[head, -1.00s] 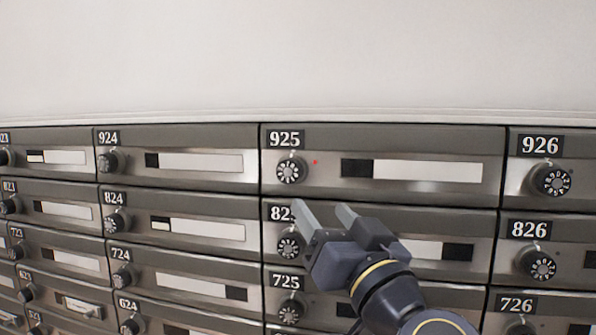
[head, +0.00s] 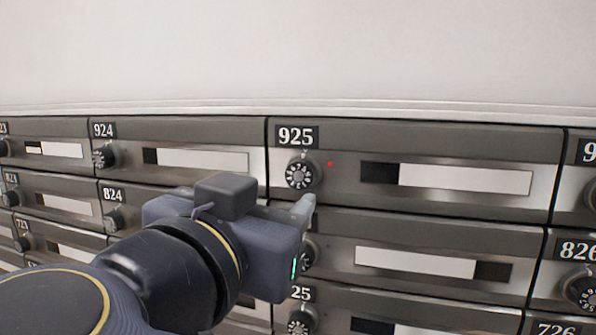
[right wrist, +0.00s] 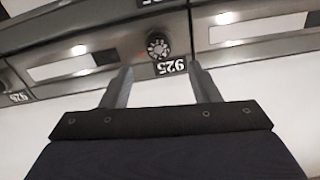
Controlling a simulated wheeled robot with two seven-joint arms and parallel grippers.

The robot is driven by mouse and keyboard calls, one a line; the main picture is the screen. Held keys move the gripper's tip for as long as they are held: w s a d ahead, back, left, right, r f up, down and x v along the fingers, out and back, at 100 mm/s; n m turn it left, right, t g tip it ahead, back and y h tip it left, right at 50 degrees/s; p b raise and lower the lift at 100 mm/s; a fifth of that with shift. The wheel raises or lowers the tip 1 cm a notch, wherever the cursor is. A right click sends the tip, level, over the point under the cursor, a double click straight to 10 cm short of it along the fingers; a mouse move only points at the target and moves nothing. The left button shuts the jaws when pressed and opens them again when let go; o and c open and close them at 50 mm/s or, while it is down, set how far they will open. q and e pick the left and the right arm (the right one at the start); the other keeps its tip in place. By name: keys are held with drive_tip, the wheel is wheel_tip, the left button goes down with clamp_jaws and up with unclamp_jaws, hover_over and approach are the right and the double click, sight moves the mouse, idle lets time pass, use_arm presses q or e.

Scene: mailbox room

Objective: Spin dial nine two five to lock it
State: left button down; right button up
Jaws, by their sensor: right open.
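The dial of box 925 (head: 303,172) is a round black knob with white marks, below the 925 label (head: 296,136). A small red dot (head: 330,164) sits to its right. My right gripper (head: 303,207) is just below the dial in the head view, its fingers mostly hidden behind its own body. In the right wrist view the picture is upside down, and the dial (right wrist: 158,46) lies beyond and between the two open fingertips. The fingers appear apart from the dial. My left gripper is not in view.
Box 924 with its dial (head: 104,157) is to the left, and dial 826 (head: 583,290) is at the lower right. The box below 925 has its dial partly hidden by my right gripper. The wall above is bare.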

sight(298, 179)
drive_tip(key=p+x, duration=0.1)
drive_tip(key=x, duration=0.6)
drive_tip(key=shift+w+d+f+p, duration=0.1)
drive_tip(key=shift+w+d+p, duration=0.1)
drive_tip(key=shift+p, duration=0.1)
drive_tip(key=shift+c, duration=0.5)
drive_tip(key=c, duration=0.9)
drive_tip(key=shift+m, duration=0.4)
